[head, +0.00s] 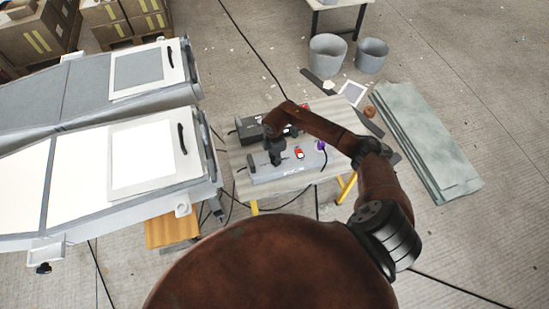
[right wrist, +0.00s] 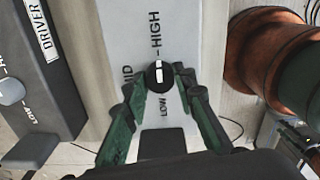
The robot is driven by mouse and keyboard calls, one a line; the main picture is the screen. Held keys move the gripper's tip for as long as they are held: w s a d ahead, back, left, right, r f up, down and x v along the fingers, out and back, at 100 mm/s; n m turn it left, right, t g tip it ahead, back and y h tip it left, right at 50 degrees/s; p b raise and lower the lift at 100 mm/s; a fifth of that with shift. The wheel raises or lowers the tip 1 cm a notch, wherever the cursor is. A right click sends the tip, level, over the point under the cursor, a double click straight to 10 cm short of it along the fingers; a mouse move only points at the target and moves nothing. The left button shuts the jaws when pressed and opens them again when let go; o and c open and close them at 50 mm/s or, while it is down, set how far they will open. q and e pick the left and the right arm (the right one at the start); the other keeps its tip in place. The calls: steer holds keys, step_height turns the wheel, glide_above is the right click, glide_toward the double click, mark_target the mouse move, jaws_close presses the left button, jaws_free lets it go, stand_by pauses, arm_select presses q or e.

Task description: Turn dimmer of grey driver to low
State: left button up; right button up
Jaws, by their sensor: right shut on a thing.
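The grey driver (head: 290,170) is a light grey box on the small table, below my right gripper (head: 275,157). In the right wrist view the grey driver (right wrist: 185,30) has a round black dimmer knob (right wrist: 160,75) with a white line. HIGH is printed above the knob, MID to its left and LOW below it. The green fingers of my right gripper (right wrist: 162,78) are shut on the knob from both sides.
A dark driver (right wrist: 45,75) with a grey knob (right wrist: 10,91) lies beside the grey one. The small table (head: 310,122) also holds a red item (head: 299,154) and a purple item (head: 320,145). Large white moulds (head: 90,185) stand close at left. Cables cross the floor.

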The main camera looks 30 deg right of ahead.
steer(key=c, duration=0.4)
